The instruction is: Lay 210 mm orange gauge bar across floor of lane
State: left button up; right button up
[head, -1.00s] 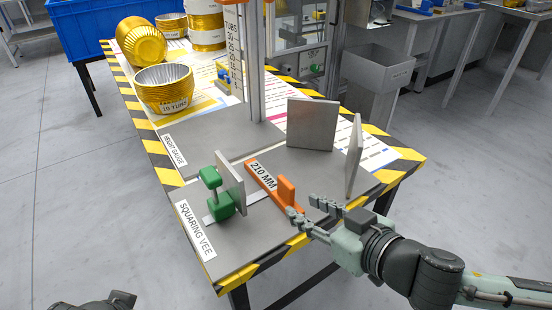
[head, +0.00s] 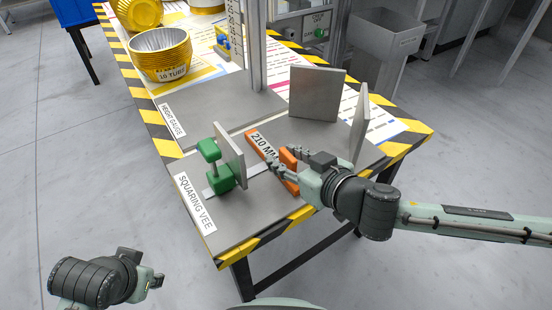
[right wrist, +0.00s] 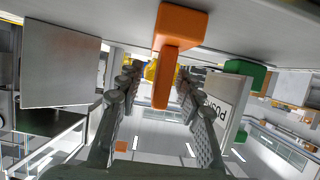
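The orange gauge bar (head: 260,145), marked 210 MM, lies flat on the grey SQUARING VEE plate (head: 235,228), between the green-handled pusher and the two upright metal plates. Its raised orange grip (head: 288,158) is near the front edge. My right gripper (head: 284,160) reaches in from the right, its fingers on either side of the grip. In the right wrist view the fingers are apart, with the orange grip (right wrist: 165,85) between them and a gap visible. My left gripper (head: 154,275) hangs at the lower left, away from the table; its finger opening is unclear.
The green pusher (head: 220,172) with its metal face stands left of the bar. Upright metal plates (head: 313,95) and (head: 360,125) stand behind and right. A HEIGHT GAUGE plate (head: 215,107) and gold tubs (head: 160,55) are farther back.

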grip_shut()
dwell(0.3)
